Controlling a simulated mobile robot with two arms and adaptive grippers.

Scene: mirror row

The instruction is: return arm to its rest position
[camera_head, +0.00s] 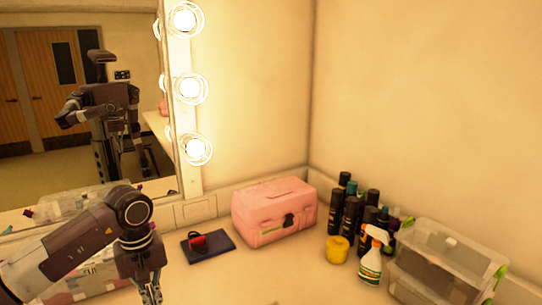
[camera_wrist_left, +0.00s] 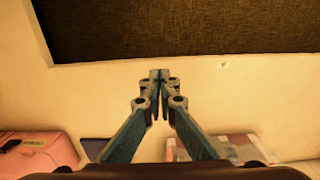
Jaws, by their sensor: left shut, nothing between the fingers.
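My left arm (camera_head: 85,245) comes in from the left in the head view, over the counter in front of the mirror. My left gripper (camera_head: 150,290) points down near the bottom edge of that view. In the left wrist view the left gripper (camera_wrist_left: 160,76) has its fingertips together, with nothing between them. My right gripper is not in direct view; my body shows only as a reflection in the mirror (camera_head: 50,150).
A pink case (camera_head: 272,212), a dark blue mat (camera_head: 200,252) with a small red and black item (camera_head: 198,241), a yellow tub (camera_head: 337,249), a spray bottle (camera_head: 372,262), several dark bottles and clear bins (camera_head: 450,255) stand on the counter. Its front middle (camera_head: 270,285) is mostly clear.

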